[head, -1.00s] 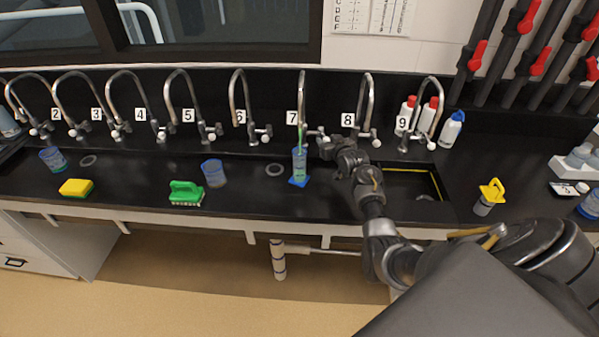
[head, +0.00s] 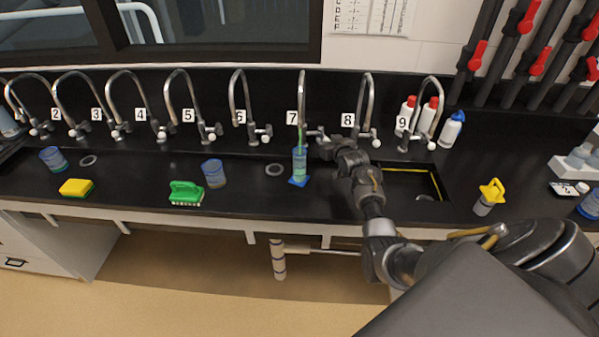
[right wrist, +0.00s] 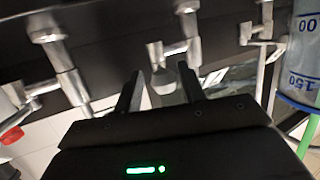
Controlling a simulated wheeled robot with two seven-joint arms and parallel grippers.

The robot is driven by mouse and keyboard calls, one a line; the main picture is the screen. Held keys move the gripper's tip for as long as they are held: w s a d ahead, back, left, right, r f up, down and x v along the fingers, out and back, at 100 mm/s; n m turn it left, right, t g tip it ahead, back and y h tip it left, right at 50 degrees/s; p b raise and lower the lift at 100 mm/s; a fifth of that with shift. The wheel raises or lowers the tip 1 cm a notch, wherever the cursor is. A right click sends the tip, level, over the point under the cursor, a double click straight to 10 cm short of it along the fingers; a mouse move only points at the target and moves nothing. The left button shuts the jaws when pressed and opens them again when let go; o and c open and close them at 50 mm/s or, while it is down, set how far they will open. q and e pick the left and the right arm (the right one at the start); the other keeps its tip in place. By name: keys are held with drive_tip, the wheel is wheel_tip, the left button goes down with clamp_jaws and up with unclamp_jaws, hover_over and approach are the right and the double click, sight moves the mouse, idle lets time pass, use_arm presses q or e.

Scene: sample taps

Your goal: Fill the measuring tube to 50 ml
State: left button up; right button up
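The measuring tube (head: 299,166) stands upright on a blue base under tap 7 (head: 302,98). A thin green stream (head: 301,135) runs from the spout into the tube, and greenish liquid shows inside; I cannot read its level. In the right wrist view, part of the tube (right wrist: 300,55) with printed marks is at the right edge, with a green strip below it. My right gripper (head: 324,149) is at the tap 7 handle. Its fingers (right wrist: 160,90) are apart, with a grey handle end (right wrist: 162,80) between them and gaps visible. My left gripper is out of view.
Other numbered taps line the back. A blue cup (head: 213,173), green brush (head: 186,193) and yellow sponge (head: 76,188) are on the counter to the left. A sink opening (head: 412,184) and a yellow-topped container (head: 489,197) are to the right.

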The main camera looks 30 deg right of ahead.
drive_tip(key=shift+a, duration=0.1)
drive_tip(key=shift+w+a+p, duration=0.15)
drive_tip(key=shift+w+a, duration=0.1)
drive_tip(key=shift+a, duration=0.35)
drive_tip(key=shift+w+a+p, duration=0.15)
drive_tip(key=shift+w+a, duration=0.1)
drive_tip(key=shift+a, duration=0.3)
drive_tip(key=shift+d, duration=0.2)
drive_tip(key=p+v, duration=0.7)
